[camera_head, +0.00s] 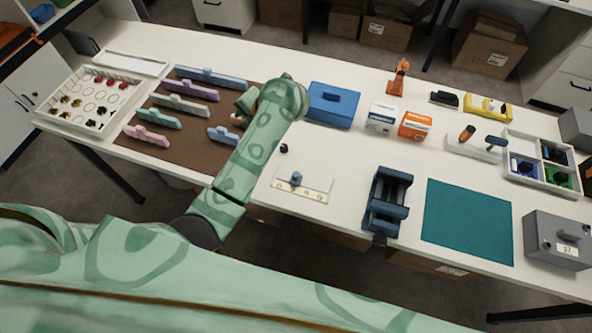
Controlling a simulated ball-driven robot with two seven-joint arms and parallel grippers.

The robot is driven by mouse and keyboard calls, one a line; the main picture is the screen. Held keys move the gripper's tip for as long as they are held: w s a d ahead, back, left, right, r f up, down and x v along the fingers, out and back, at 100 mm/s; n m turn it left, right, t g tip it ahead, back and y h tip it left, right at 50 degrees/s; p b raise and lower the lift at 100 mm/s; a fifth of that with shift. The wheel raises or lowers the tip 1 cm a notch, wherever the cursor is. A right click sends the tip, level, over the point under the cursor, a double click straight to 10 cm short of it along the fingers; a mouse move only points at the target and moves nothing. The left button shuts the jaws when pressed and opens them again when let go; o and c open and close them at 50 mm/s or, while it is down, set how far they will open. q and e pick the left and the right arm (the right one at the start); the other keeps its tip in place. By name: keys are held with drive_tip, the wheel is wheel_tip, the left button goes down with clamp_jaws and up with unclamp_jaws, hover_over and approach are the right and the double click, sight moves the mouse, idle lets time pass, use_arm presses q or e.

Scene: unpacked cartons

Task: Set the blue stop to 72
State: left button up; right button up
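The blue stop (296,178) is a small blue block standing on a white board. It sits just above a cream scale strip (300,190) along the board's front. The strip's marks are too small to read, so I cannot tell the stop's setting. A small black knob-like piece (284,148) lies behind the stop, apart from it. My mint-green patterned arm rises left of the board and bends over the brown mat. No gripper fingers can be made out on it. My other gripper does not show.
A blue box (332,104) stands behind the board, near white (381,118) and orange (414,126) cartons. A dark blue vise-like fixture (388,201) and teal mat (468,221) lie right. Several coloured handled pieces lie on the brown mat (190,151). Bare table surrounds the board.

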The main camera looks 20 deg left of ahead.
sight(296, 174)
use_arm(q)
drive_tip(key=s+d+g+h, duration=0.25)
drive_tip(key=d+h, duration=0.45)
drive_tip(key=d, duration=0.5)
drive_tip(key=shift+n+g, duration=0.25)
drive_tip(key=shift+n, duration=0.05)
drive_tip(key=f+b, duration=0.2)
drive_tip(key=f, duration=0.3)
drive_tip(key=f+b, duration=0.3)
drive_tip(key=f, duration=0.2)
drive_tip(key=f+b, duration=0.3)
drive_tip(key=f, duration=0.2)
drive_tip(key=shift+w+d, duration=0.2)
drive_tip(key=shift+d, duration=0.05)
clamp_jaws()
